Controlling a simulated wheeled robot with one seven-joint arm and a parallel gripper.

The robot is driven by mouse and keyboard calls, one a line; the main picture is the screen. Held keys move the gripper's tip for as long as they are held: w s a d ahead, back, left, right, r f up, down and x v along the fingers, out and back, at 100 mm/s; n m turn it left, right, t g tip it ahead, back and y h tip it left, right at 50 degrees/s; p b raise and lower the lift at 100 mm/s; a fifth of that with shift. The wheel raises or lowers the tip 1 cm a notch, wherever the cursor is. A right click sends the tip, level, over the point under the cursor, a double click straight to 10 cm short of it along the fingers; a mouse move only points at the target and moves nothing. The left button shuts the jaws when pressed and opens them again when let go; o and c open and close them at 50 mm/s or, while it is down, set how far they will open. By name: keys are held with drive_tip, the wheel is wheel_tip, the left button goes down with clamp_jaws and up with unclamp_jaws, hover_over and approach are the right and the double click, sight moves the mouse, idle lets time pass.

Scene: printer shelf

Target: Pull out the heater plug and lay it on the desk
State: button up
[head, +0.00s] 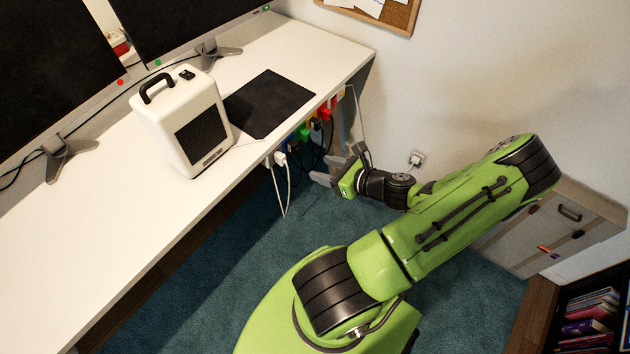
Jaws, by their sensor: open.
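A white heater (160,120) with a black handle and dark front grille stands upright on the white desk (110,215). Below the desk's front edge hangs a row of plugs with cables. It includes a white plug (281,158), a green plug (304,133) and a red plug (325,109), with blue and yellow ones partly hidden. I cannot tell which plug is the heater's. My gripper (323,169) is open and appears empty. It is to the right of and lower in the picture than the plugs, apart from them, over the blue carpet.
A black mat (269,103) lies on the desk right of the heater. Dark monitors stand along the back. The front left desk top is clear. A wall socket (417,159) with a white plug is behind my arm. A grey cabinet (545,225) and bookshelf stand at right.

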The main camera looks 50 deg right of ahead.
sight(281, 156)
drive_tip(key=b+x, duration=0.4)
drive_tip(key=x, duration=1.1)
drive_tip(key=shift+w+f, duration=0.15)
drive_tip(key=shift+w, duration=0.2)
drive_tip(key=shift+c, duration=0.4)
clamp_jaws()
drive_tip(key=c, duration=0.6)
unclamp_jaws()
drive_tip(key=shift+c, duration=0.2)
clamp_jaws()
drive_tip(key=shift+s, duration=0.15)
